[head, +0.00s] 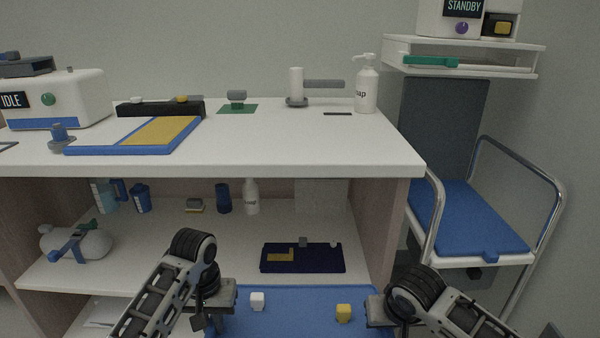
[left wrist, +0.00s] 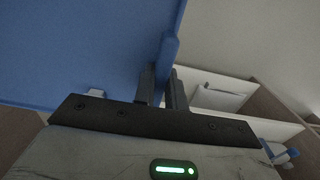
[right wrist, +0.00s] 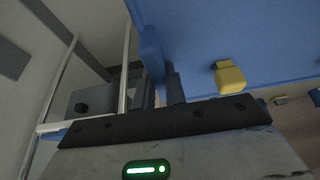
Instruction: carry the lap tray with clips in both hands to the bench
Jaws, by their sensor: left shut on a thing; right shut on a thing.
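The blue lap tray (head: 300,320) is at the bottom of the head view, held in front of me between my two grippers. A white clip (head: 257,301) and a yellow clip (head: 343,312) are on it. My left gripper (head: 222,292) is shut on the tray's left edge; the left wrist view shows its fingers (left wrist: 163,88) around the rim. My right gripper (head: 376,310) is shut on the right edge; the right wrist view shows its fingers (right wrist: 160,85) at the rim and the yellow clip (right wrist: 229,77) close by. The tray's near edge is cut off in the head view.
Ahead stands a white-topped bench (head: 290,140) with a blue-and-yellow board (head: 85,150), a soap bottle (head: 367,85) and a machine marked IDLE (head: 60,98) on top. Its shelf holds a dark tray (head: 300,259) and cups.

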